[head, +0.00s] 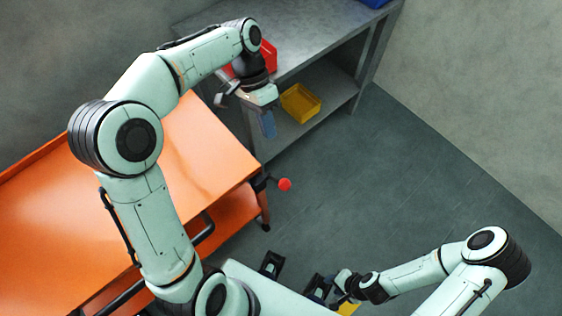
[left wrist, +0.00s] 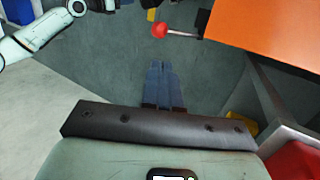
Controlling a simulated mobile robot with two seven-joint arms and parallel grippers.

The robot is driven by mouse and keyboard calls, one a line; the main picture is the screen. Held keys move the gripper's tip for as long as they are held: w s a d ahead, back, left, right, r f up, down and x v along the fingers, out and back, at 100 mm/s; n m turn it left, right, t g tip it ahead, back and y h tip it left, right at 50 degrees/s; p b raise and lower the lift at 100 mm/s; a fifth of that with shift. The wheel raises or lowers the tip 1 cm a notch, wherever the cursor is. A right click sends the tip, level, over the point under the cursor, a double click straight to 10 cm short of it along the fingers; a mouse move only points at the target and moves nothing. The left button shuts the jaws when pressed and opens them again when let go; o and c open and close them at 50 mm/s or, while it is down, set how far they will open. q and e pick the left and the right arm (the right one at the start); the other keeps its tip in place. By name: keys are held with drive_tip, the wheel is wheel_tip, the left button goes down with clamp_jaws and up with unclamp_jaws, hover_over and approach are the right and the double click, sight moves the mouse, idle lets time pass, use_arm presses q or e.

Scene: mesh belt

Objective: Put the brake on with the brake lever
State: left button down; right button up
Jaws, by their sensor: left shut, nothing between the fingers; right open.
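The brake lever (head: 285,184) is a short dark rod with a red ball knob. It sticks out from the near right corner of the orange cart (head: 200,150). In the left wrist view the knob (left wrist: 160,30) shows just beyond my fingertips, with a gap between. My left gripper (head: 269,130) is shut and empty, its blue fingers pointing down, above the knob in the head picture and not touching it. The fingers (left wrist: 164,66) are together in the wrist view. My right gripper (head: 338,299) is low at the bottom, open, partly hidden and away from the lever.
A grey metal workbench (head: 305,45) stands behind the cart. It carries a red bin (head: 267,56) on top and a yellow bin (head: 300,102) on its lower shelf. A blue bin (head: 374,3) is at the top edge. The floor right of the lever is clear.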

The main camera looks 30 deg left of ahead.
sight(286, 182)
use_arm(q)
drive_tip(key=b+x, duration=0.2)
drive_tip(key=x, duration=1.2)
drive_tip(key=shift+s, duration=0.1)
use_arm(e)
drive_tip(key=shift+s+f, duration=0.25)
drive_tip(key=shift+f, duration=0.3)
drive_tip(key=shift+s+f, duration=0.25)
drive_tip(key=shift+f, duration=0.3)
use_arm(q)
drive_tip(key=shift+d, duration=0.15)
drive_tip(key=shift+s+d+f+t+y+b, duration=0.35)
drive_tip(key=shift+d+f+y+b, duration=0.15)
drive_tip(key=shift+d+y, duration=0.2)
drive_tip(key=s+d+f+t+y+b, duration=0.2)
drive_tip(key=d+f+t+y+b, duration=0.2)
drive_tip(key=f+y+b, duration=0.6)
drive_tip(key=shift+s+d+f+n+y+b, duration=0.15)
drive_tip(key=shift+d+f+n+y+b, duration=0.35)
drive_tip(key=shift+f+b, duration=0.95)
use_arm(e)
drive_tip(key=w+d+f+t, duration=0.1)
drive_tip(key=w+f, duration=0.3)
drive_tip(key=f, duration=0.3)
drive_tip(key=w+d+f+t+h, duration=0.1)
drive_tip(key=w+d+f+t, duration=0.1)
drive_tip(key=w+f, duration=0.2)
drive_tip(key=shift+w+d+f+m, duration=0.25)
drive_tip(key=shift+f+m, duration=0.15)
drive_tip(key=shift+f, duration=1.1)
